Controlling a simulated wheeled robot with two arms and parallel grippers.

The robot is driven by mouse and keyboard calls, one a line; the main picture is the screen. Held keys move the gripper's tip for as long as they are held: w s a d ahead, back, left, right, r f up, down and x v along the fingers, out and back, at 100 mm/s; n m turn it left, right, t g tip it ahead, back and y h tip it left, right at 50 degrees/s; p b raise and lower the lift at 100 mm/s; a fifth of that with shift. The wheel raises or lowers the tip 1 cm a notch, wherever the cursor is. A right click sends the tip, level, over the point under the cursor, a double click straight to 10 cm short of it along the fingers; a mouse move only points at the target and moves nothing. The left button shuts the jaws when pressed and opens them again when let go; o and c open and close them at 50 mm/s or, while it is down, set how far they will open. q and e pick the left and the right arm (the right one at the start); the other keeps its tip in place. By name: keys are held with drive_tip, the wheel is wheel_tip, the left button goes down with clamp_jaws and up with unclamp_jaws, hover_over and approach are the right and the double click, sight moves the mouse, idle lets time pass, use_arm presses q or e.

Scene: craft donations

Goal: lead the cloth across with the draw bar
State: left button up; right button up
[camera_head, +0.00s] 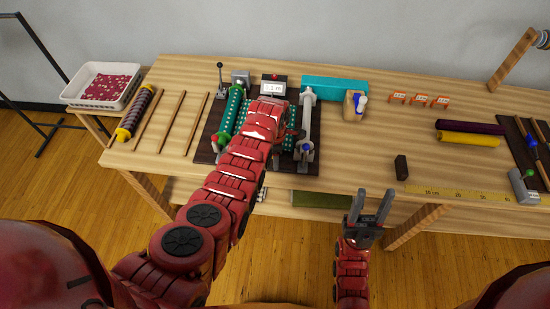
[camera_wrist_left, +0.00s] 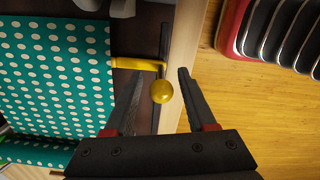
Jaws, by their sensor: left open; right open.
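The teal cloth with pale dots (camera_wrist_left: 55,65) lies flat in the left wrist view. It also shows as a narrow strip in the head view (camera_head: 291,122), mostly hidden by my left arm. A yellow bar with a round knob (camera_wrist_left: 162,92), apparently the draw bar, sticks out at the cloth's edge. My left gripper (camera_wrist_left: 160,72) is open, and the knob appears between its fingers; I cannot tell whether it is at their depth. No contact is clear. My right gripper (camera_head: 371,205) is open and empty in front of the table's front edge.
A dotted roll (camera_head: 230,112) lies left of my left arm, a grey roller (camera_head: 307,115) to the right. A small display (camera_head: 273,85) and a teal box (camera_head: 335,85) stand behind. A dark block (camera_head: 401,167) and a yellow ruler (camera_head: 455,192) lie right.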

use_arm(q)
drive_tip(key=shift+s+f, duration=0.1)
drive_tip(key=shift+f, duration=0.45)
clamp_jaws()
idle(1.2)
